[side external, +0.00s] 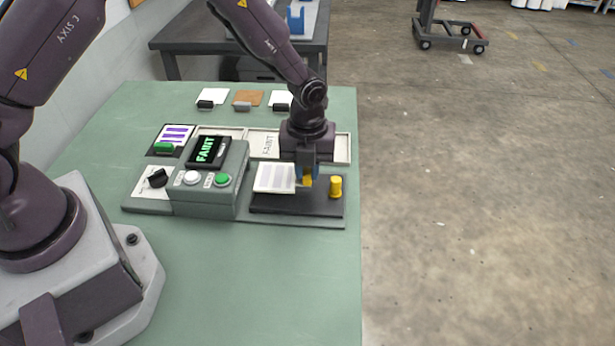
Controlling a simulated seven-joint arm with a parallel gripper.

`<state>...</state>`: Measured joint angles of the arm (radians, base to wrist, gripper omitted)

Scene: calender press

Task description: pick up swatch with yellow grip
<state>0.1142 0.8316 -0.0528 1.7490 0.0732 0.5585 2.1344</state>
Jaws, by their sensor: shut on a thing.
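The swatch (274,178) is a white card with faint grey-violet stripes. Its yellow grip (307,181) is at its right end. My gripper (307,173) points down and is shut on the yellow grip, its fingers hiding part of it. The swatch is at the left part of a black plate (300,209), just right of the grey press housing. I cannot tell whether it touches the plate or is slightly above it.
A yellow knob (335,187) stands upright on the plate, right of my gripper. The grey control box (208,180) has a "FAINT" display, white and green buttons. A tray (342,147) labelled "FAINT" lies behind. Other swatches (248,98) lie farther back. The front table (260,290) is clear.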

